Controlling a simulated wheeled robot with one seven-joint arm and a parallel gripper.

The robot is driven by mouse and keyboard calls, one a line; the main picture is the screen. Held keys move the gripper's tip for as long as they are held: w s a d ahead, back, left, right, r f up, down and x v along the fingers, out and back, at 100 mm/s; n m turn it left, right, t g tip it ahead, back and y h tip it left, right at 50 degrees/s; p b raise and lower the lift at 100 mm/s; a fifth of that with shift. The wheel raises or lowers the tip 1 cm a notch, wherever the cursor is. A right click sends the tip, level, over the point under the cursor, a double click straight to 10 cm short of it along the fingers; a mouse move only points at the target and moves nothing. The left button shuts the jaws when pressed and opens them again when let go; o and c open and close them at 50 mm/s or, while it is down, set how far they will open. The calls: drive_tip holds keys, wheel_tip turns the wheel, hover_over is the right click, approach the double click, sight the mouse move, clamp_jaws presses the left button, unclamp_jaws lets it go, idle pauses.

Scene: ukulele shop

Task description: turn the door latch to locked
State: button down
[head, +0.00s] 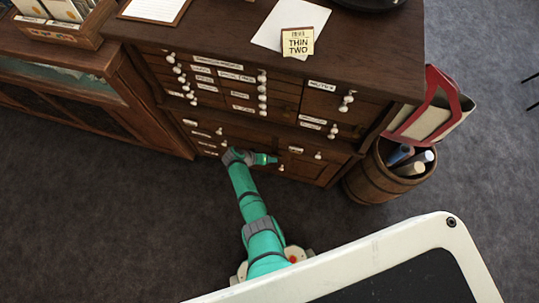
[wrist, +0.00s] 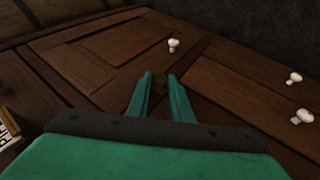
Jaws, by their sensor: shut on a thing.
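The dark wooden cabinet (head: 330,140) has a low panelled door (head: 304,168) at its lower right, with a white knob (head: 318,155). The door (wrist: 125,45) and its knob (wrist: 172,45) also show in the wrist view. My gripper (head: 276,160) is at the door's left edge. In the wrist view my gripper (wrist: 160,90) has its two green fingers close together around a small dark brownish piece, the latch (wrist: 159,85). The fingers hide most of the latch, and I cannot tell which way it is turned.
Drawers with white knobs (wrist: 295,77) lie beside the door. A wooden barrel (head: 370,182) with rolled papers stands right of the cabinet. A lower glass-fronted cabinet (head: 120,95) stands on the left. The grey carpet (head: 110,220) in front is clear.

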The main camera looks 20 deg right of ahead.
drive_tip(key=c, duration=1.6)
unclamp_jaws()
drive_tip(key=shift+a, duration=0.1)
drive_tip(key=v, duration=1)
drive_tip(key=shift+a+r, duration=0.2)
drive_tip(key=shift+r, duration=0.1)
drive_tip(key=shift+d, duration=0.1)
